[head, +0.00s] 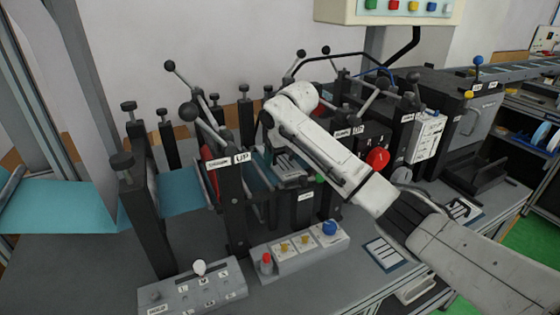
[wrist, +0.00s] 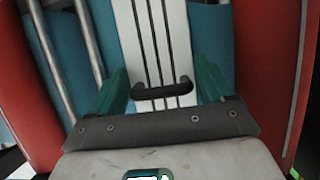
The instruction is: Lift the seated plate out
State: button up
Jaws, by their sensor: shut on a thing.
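The plate (wrist: 160,40) is a pale panel with dark lengthwise slots, seen from above in the wrist view. A dark bar handle (wrist: 162,92) stands on it. My gripper (wrist: 160,84) has its two teal fingers at either end of the handle and is shut on it. In the head view the slotted plate (head: 290,163) shows partly, low between the dark uprights of the machine. My white arm reaches over it there and hides much of the gripper. I cannot tell whether the plate is clear of its seat.
Red panels (wrist: 272,60) flank the plate closely, with metal rods (wrist: 48,55) at left. A blue-green web (head: 55,207) runs in from the left. Dark posts (head: 140,205) with knobs and lever arms crowd the machine. A button box (head: 300,250) stands in front.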

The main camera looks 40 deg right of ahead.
jog(key=c, duration=0.4)
jog(key=shift+r, duration=0.1)
jog(key=shift+c, duration=0.9)
jog(key=shift+r, duration=0.15)
